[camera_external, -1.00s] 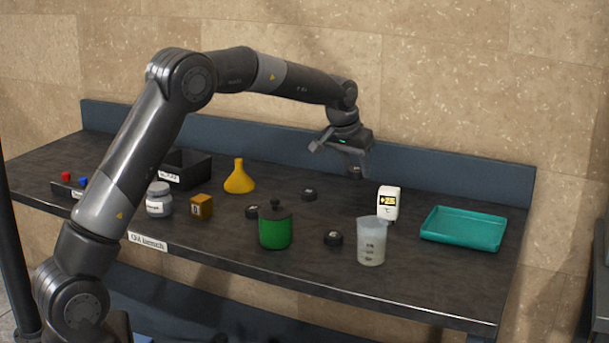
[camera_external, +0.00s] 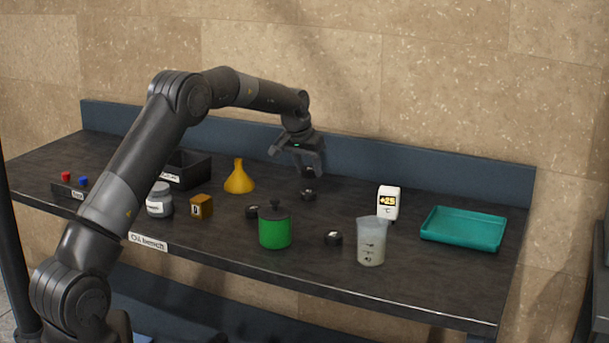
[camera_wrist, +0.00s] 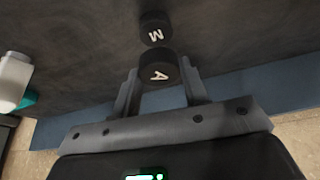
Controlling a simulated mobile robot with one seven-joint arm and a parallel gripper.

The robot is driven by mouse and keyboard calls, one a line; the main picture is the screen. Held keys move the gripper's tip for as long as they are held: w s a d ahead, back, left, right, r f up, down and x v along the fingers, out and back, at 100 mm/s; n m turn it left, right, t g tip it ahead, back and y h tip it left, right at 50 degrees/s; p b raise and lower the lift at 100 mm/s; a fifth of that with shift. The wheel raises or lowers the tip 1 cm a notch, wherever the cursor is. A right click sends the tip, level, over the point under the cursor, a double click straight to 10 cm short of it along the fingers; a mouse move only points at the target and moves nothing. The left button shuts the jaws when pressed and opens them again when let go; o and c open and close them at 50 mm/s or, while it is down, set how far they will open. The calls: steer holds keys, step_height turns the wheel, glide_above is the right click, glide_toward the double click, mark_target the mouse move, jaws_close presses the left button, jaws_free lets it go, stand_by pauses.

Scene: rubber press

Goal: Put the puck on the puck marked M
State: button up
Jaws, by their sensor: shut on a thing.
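My gripper (camera_external: 308,168) is shut on a black puck (camera_wrist: 158,69) with a white letter that looks like an A or Y; the same puck shows small and dark between the fingers in the external view (camera_external: 308,173). The puck marked M (camera_wrist: 154,29) shows just beyond the held puck in the wrist view. In the external view a black puck (camera_external: 308,195) lies on the bench below my gripper, apart from the held one, matching the M puck's place. Two more black pucks lie on the bench, one left of the green pot (camera_external: 253,212) and one right of it (camera_external: 333,238).
The bench (camera_external: 430,285) also holds a green pot (camera_external: 275,232), a yellow funnel (camera_external: 239,180), a beaker (camera_external: 371,245), a white temperature display (camera_external: 388,203) and a teal tray (camera_external: 464,229). A low blue back wall (camera_external: 420,178) stands behind my gripper.

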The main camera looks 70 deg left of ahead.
steer(key=shift+a+f, duration=0.1)
steer(key=shift+f, duration=1.95)
steer(key=o, duration=1)
steer(key=shift+f, duration=0.1)
steer(key=shift+c, duration=0.2)
steer(key=v, duration=1.2)
